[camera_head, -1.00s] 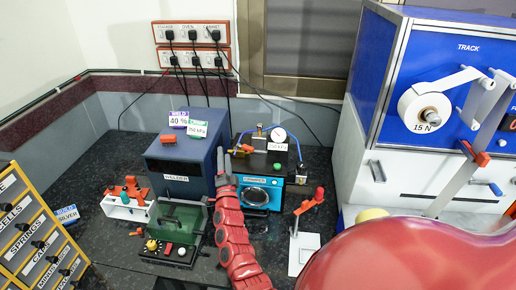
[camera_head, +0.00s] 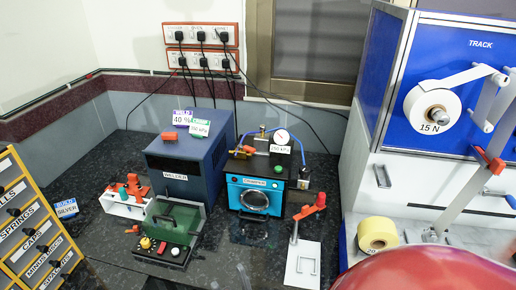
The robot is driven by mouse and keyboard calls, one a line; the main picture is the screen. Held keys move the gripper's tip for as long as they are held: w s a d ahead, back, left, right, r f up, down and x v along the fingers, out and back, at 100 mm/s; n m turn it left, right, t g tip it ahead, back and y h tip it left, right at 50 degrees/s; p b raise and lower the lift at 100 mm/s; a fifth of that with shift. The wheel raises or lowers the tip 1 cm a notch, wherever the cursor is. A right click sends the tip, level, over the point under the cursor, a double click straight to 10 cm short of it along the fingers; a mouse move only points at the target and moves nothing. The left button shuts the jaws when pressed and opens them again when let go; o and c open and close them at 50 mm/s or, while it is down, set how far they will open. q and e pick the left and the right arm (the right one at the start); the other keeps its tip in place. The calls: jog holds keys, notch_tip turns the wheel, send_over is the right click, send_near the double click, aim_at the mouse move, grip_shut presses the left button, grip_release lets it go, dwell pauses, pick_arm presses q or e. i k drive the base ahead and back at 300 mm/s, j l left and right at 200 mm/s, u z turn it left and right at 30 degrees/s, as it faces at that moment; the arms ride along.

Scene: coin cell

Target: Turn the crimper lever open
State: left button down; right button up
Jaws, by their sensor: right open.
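The crimper (camera_head: 233,192) is a blue-fronted black box with a round dark window, at the middle of the bench. An orange handle piece (camera_head: 245,150) lies on its top left; it looks like the lever, but its exact turn is too small to tell. A white pressure label (camera_head: 280,149) and a round gauge (camera_head: 281,137) are also on its top. No gripper fingers show, and nothing of mine touches the crimper. Only a large red rounded part of my arm (camera_head: 430,274) shows at the bottom right.
The blue welder (camera_head: 176,186) stands left of the crimper, with a green-lidded device (camera_head: 182,218) in front. A stand with an orange arm (camera_head: 309,211) is at the right. A yellow roll (camera_head: 377,233) is near the track cabinet (camera_head: 456,90).

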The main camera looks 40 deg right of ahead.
aim_at(247, 148)
jog(key=k+l, duration=0.2)
jog(key=l, duration=0.15)
jog(key=k+l, duration=0.2)
jog(key=l, duration=0.15)
jog(key=k+l+z, duration=0.1)
jog(key=l, duration=0.25)
jog(key=k+l, duration=0.25)
jog(key=l, duration=0.15)
